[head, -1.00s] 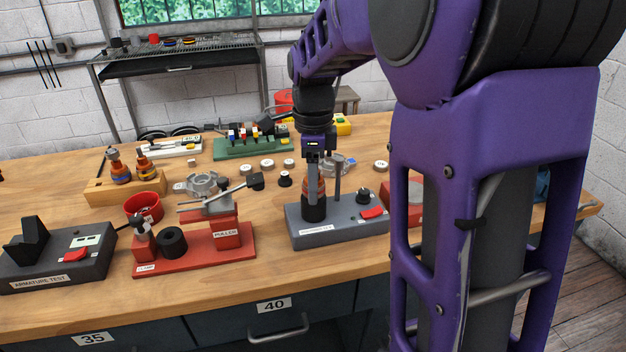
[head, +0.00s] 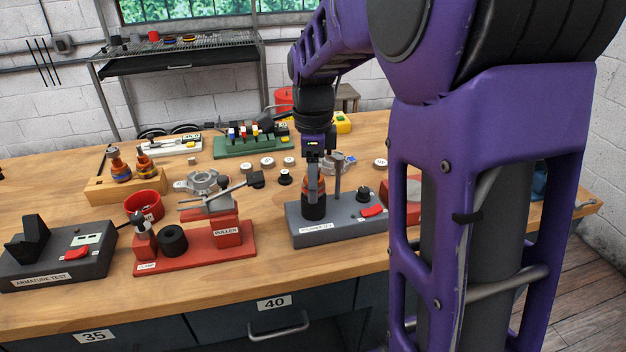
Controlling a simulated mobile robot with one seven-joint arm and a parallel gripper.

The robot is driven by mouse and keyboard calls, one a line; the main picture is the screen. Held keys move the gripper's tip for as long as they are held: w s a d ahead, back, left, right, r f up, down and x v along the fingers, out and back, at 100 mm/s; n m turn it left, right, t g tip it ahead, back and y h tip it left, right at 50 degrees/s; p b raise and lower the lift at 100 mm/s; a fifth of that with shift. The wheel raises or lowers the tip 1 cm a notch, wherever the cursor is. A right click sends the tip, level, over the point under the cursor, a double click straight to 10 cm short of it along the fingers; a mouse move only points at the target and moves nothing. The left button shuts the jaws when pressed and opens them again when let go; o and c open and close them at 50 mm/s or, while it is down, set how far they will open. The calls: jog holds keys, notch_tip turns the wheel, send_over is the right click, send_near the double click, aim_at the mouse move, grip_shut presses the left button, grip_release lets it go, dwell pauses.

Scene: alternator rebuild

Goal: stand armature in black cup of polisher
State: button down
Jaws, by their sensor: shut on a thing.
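The polisher (head: 340,228) is a grey box with a post, a knob and a red switch, right of the middle of the bench in the head view. Its black cup (head: 314,211) stands at the left of its top. The armature (head: 314,186), copper-orange, is upright over the cup, with its lower end at or in the cup; how deep it sits is hard to tell. My gripper (head: 313,170) points down from above and is shut on the armature. Its fingers hide part of the armature.
Two more armatures stand in a wooden block (head: 127,191) at the left. The armature tester (head: 60,262) is at the front left. A red block (head: 402,190) is close on the right.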

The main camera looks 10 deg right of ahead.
jog(key=shift+f, duration=0.1)
dwell(0.5)
jog(key=shift+c, duration=0.8)
grip_release()
jog(key=shift+f, duration=0.1)
jog(key=shift+r+p, duration=3.5)
jog(key=shift+r, duration=0.55)
jog(key=shift+w, duration=0.1)
